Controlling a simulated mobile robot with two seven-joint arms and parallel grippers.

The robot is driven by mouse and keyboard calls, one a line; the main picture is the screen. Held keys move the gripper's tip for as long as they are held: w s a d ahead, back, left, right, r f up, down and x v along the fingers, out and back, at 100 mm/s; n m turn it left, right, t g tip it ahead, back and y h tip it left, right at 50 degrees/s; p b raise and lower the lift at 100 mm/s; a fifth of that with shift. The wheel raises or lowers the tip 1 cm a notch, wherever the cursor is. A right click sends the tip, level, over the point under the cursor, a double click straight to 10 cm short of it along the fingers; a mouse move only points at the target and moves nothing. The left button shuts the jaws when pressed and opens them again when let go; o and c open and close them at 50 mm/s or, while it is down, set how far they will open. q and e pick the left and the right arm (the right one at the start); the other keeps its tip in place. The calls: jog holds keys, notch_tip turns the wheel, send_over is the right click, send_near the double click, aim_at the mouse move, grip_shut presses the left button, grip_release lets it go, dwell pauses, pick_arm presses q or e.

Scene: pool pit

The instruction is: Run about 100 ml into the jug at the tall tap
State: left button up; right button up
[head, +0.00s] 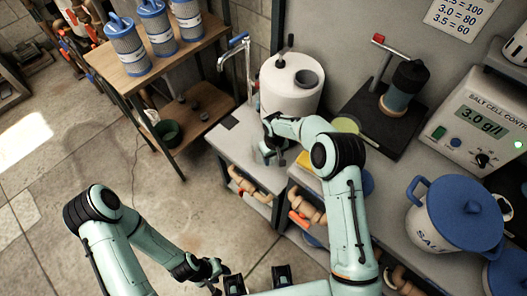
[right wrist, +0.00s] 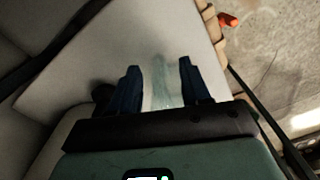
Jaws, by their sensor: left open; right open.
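The tall tap (head: 236,60), chrome with a blue lever, rises at the back left of the low grey counter. A clear, see-through jug (head: 266,154) seems to stand on this counter, in front of the tap and a little right of it; it is hard to make out. In the right wrist view the clear jug (right wrist: 162,85) shows between the fingers of my right gripper (right wrist: 160,78). That gripper is open, its fingers on either side. My left gripper (head: 258,282) is open and empty at the bottom of the head view. No water stream is visible.
A white tank (head: 291,84) stands behind the jug. A wooden shelf (head: 160,60) with blue-topped canisters is at left. The salt cell controller (head: 481,118) and a blue-lidded salt tub (head: 450,220) are at right.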

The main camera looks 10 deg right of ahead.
jog(key=shift+f, duration=0.65)
grip_shut()
notch_tip(320, 180, up, 20)
jog(key=shift+p, duration=0.35)
jog(key=shift+d, duration=0.15)
